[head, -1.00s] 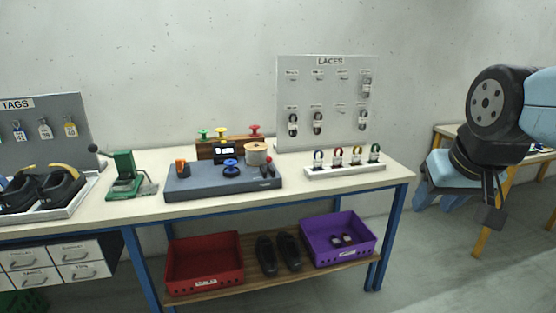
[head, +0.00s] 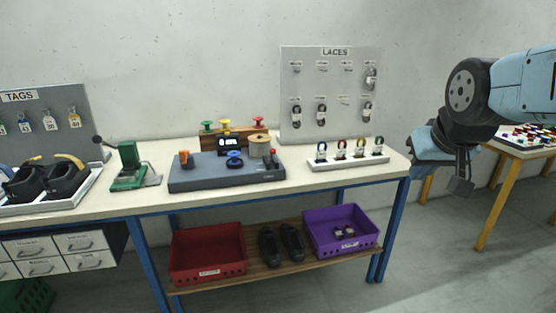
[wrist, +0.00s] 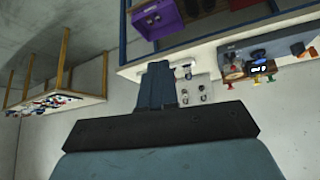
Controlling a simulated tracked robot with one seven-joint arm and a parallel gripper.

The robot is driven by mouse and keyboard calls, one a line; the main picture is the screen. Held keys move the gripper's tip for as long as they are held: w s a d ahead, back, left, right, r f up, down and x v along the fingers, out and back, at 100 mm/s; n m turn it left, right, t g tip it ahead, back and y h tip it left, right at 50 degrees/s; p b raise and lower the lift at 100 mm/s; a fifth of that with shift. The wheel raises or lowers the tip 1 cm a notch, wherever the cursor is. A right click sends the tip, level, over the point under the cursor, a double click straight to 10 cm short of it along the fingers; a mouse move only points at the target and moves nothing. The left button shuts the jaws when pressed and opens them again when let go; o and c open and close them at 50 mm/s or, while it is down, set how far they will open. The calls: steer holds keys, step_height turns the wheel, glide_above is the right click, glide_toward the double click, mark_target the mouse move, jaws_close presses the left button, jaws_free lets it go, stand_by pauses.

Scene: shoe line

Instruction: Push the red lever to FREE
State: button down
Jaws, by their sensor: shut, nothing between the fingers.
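The grey-blue console (head: 215,183) stands on the middle of the white-topped bench. A small red-topped lever (head: 272,152) is at its right end, upright as far as I can tell; its marking is too small to read. The console also shows in the wrist view (wrist: 232,59), at the upper right, where I cannot single out the lever. My gripper (head: 462,187) hangs off the right end of the bench, well away from the console. In the wrist view its fingers (wrist: 157,70) are shut and empty.
A white rack (head: 348,163) with several coloured lace loops stands between console and my gripper, before the LACES board (head: 330,120). A green press (head: 128,172) stands left of the console. Red (head: 207,265) and purple (head: 340,243) crates sit on the lower shelf.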

steer(key=w+a+f+n+t+y, duration=0.15)
steer(key=w+a, duration=0.25)
steer(key=w, duration=0.7)
steer(key=w+a+f+n+t+y, duration=0.1)
steer(key=w+a+f+t, duration=0.25)
steer(key=w, duration=0.65)
steer(key=w+a+f+n+t+y, duration=0.15)
steer(key=w+a, duration=0.25)
steer(key=w, duration=0.7)
steer(key=w+a+f+n+t+y, duration=0.1)
steer(key=a+f+t+y, duration=0.2)
steer(key=a+f, duration=0.3)
steer(key=w+a+f+t+y, duration=0.2)
steer(key=a+f, duration=0.5)
steer(key=f, duration=0.8)
steer(key=shift+a+n+t+y, duration=0.3)
steer(key=shift+n+t+y, duration=0.1)
steer(key=shift+t+y, duration=0.3)
steer(key=x, duration=1.4)
